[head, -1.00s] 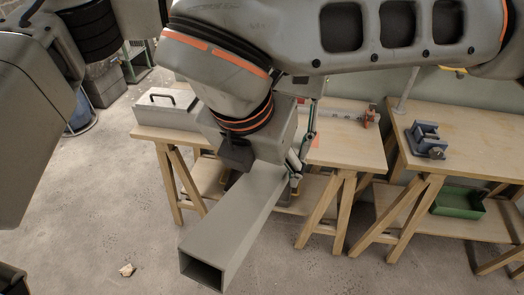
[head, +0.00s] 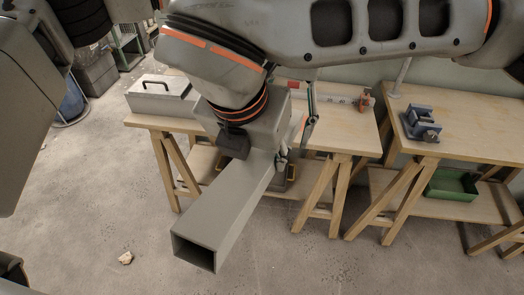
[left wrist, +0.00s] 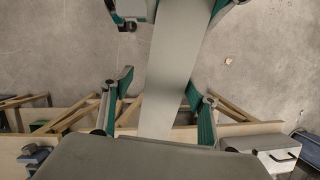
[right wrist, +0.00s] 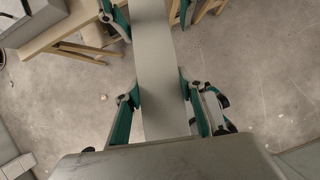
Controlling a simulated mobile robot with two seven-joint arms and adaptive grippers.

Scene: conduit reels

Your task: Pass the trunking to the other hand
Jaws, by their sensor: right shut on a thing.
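The trunking (head: 225,205) is a long grey square tube with an open near end, held tilted in the air in front of the bench. My right gripper (head: 262,160) is shut on it near its far end; the right wrist view (right wrist: 157,92) shows the fingers against both sides. My left gripper (left wrist: 162,95) has its green-padded fingers on either side of the trunking in the left wrist view, with a gap at the left finger; it looks open. In the head view the left gripper is mostly hidden behind my right arm.
A wooden bench (head: 345,135) stands behind, with a grey toolbox (head: 160,98) on it. A second bench (head: 465,125) at right carries a blue vise (head: 421,123); a green tray (head: 452,185) is on its shelf. A small rock (head: 125,258) lies on the otherwise clear floor at front left.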

